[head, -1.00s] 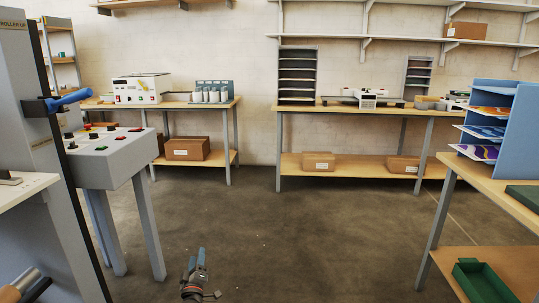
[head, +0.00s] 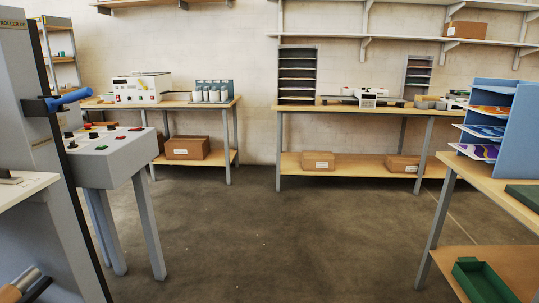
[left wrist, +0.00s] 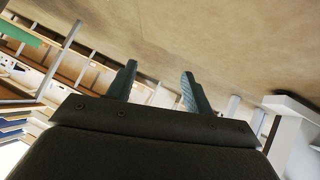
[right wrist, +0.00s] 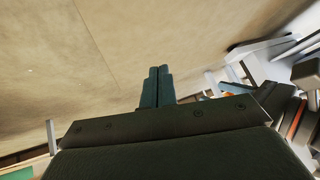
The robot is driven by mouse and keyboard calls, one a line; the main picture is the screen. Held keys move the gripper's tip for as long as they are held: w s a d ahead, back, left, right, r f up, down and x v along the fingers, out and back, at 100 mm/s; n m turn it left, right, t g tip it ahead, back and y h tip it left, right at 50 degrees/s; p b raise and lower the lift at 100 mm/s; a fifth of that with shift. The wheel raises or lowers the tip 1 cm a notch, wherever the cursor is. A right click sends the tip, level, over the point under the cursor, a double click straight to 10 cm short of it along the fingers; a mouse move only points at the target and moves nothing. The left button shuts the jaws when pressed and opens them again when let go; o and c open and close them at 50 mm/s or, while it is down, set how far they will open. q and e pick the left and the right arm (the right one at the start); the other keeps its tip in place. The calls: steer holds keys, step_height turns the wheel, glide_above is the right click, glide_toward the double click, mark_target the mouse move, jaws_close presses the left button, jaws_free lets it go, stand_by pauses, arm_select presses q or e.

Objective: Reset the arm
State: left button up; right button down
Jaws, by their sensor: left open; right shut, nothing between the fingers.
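My left gripper (left wrist: 158,85) shows in the left wrist view with its two fingers spread apart and nothing between them. My right gripper (right wrist: 157,72) shows in the right wrist view with its two fingers together and nothing held. Neither gripper shows in the head view. Both grippers are in free air, with bare floor behind the fingers in the wrist views.
A grey machine with a blue lever (head: 70,98) stands at the left, beside a control panel (head: 108,150) on legs. A table (head: 500,190) with a blue paper rack (head: 500,120) stands at the right. Open floor (head: 280,245) lies between. Wooden benches line the back wall.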

arm_select(q)
steer(key=s+d+f+m+g, duration=0.2)
steer(key=s+f, duration=0.1)
steer(key=s, duration=0.9)
steer(key=a+r+g+p, duration=0.1)
steer(key=r+p, duration=0.3)
steer(key=r, duration=0.8)
steer(key=s+a+r+g+y+p, duration=0.1)
steer(key=a+r+p, duration=0.3)
steer(key=r, duration=0.8)
steer(key=a+r+g+y+p, duration=0.1)
steer(key=a+r+g+p, duration=0.2)
steer(key=r, duration=0.9)
steer(key=shift+s+r+p, duration=0.25)
steer(key=shift+r+p, duration=0.1)
steer(key=shift+p, duration=0.4)
arm_select(e)
steer(key=s+d+r+g+h, duration=0.1)
steer(key=d+r, duration=0.3)
steer(key=r, duration=1.4)
steer(key=s+d+r+g+h, duration=0.1)
steer(key=d+r+g, duration=0.3)
steer(key=r, duration=1.5)
steer(key=shift+s, duration=0.3)
arm_select(q)
steer(key=shift+f, duration=0.1)
arm_select(e)
steer(key=shift+f, duration=0.1)
